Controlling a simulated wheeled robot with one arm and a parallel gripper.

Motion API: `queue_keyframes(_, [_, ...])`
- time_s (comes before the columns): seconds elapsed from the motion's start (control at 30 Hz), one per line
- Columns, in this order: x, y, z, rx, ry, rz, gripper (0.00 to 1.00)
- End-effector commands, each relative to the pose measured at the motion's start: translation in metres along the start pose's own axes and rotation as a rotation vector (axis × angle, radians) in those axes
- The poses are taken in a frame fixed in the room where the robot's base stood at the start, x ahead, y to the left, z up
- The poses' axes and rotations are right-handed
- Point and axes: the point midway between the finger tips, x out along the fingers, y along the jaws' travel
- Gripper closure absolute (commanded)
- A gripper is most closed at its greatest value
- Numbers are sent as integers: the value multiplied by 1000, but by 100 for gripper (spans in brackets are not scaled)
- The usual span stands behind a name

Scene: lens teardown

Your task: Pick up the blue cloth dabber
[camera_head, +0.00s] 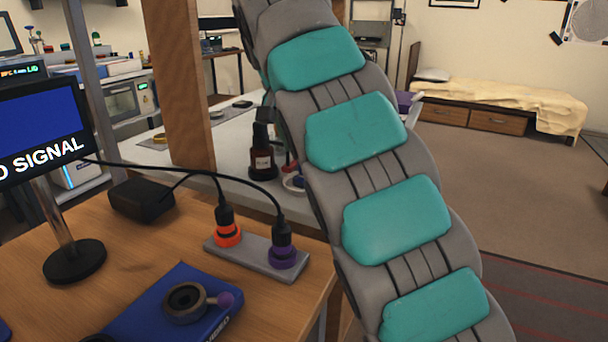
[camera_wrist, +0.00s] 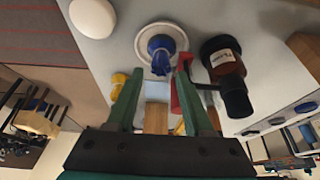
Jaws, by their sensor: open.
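The blue cloth dabber (camera_wrist: 161,52) rests in a round white dish (camera_wrist: 178,36) on the pale bench in the wrist view. In the head view the white dish (camera_head: 290,184) shows only partly beside my arm, with a bit of blue in it. My gripper (camera_wrist: 158,78) shows in the wrist view with its two green fingers spread apart and nothing held between them. The dabber lies just beyond the fingertips, roughly in line with the gap; I cannot tell the exact distance. My arm hides the gripper in the head view.
A dark brown labelled bottle (camera_wrist: 222,62) stands close right of the dish, and a red object (camera_wrist: 184,98) is by the right finger. A yellow object (camera_wrist: 119,82) is left of the fingers. A white rounded object (camera_wrist: 92,17) lies at upper left. A wooden post (camera_head: 181,85) stands left of my arm.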

Motion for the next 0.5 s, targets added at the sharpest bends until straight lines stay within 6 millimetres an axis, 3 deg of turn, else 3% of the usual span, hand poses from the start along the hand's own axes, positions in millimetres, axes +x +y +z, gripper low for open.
queue_keyframes(0.5, [48,-2,-6,0,0,-1,48])
